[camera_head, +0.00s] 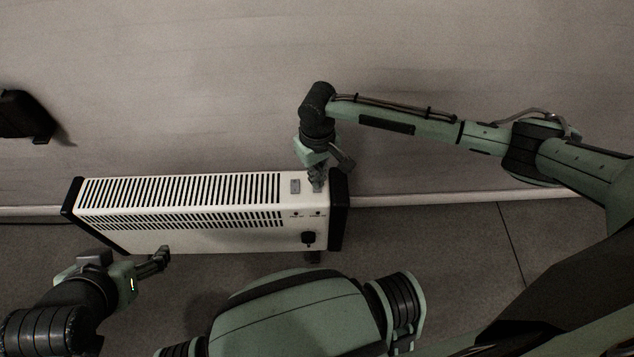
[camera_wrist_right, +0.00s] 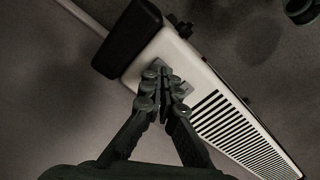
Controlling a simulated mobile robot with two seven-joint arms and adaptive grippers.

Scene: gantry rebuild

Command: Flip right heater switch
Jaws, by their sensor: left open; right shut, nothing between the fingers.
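A white heater (camera_head: 183,218) with black end caps and slotted vents stands along the wall in the head view. It also shows in the right wrist view (camera_wrist_right: 196,75). A grey switch (camera_head: 295,186) sits on its top near the right end. My right gripper (camera_head: 317,187) is shut and empty, pointing down at the heater top just right of that switch. In the right wrist view its fingers (camera_wrist_right: 163,74) cover most of the right switch area; a grey plate edge shows beside them. Contact cannot be told. My left gripper (camera_head: 161,257) is open and empty, in front of the heater.
A black object (camera_head: 25,115) is on the wall at the far left. The floor (camera_head: 440,235) right of the heater is clear.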

